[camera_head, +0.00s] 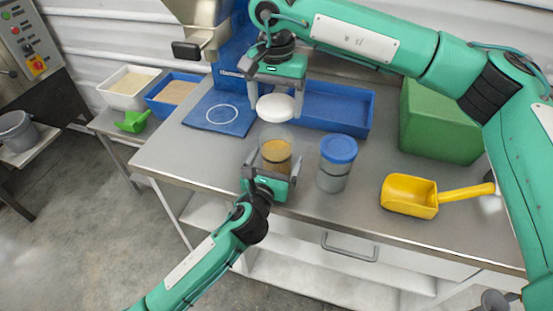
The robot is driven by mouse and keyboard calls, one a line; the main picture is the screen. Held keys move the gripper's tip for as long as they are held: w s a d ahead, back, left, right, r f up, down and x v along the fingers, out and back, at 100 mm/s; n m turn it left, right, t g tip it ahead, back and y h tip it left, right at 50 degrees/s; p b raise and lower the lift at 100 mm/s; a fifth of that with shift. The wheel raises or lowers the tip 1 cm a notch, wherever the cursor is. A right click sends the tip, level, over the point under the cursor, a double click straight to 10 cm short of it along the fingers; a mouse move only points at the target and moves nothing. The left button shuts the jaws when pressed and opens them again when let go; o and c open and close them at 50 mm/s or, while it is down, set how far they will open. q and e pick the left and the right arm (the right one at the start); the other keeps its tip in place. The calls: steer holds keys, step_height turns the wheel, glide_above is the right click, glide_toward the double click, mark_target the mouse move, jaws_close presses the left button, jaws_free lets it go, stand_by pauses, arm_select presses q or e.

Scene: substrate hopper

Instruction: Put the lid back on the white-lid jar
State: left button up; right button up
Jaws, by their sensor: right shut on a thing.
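The white lid (276,107) is held roughly level by my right gripper (276,100), which is shut on it, a finger at each side. The open clear jar (276,153), with tan granules inside, stands upright on the metal bench, just below the lid in the picture. A gap shows between lid and jar rim. My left gripper (273,168) reaches in from the front, its fingers on either side of the jar. The fingers look spread, with small gaps to the jar wall.
A blue-lidded jar (337,164) stands close on the right of the open jar. A yellow scoop (411,195) and green box (437,122) are further right. A blue tray (335,108) and blue mat (207,114) lie behind. The hopper (199,15) stands at the back.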

mark_target(276, 130)
arm_select(q)
steer(key=shift+x, duration=1)
steer(key=c, duration=1.4)
steer(key=shift+c, duration=0.2)
arm_select(e)
steer(key=shift+f, duration=2.5)
steer(key=shift+s, duration=0.1)
steer(key=shift+f, duration=0.9)
steer(key=shift+f, duration=0.55)
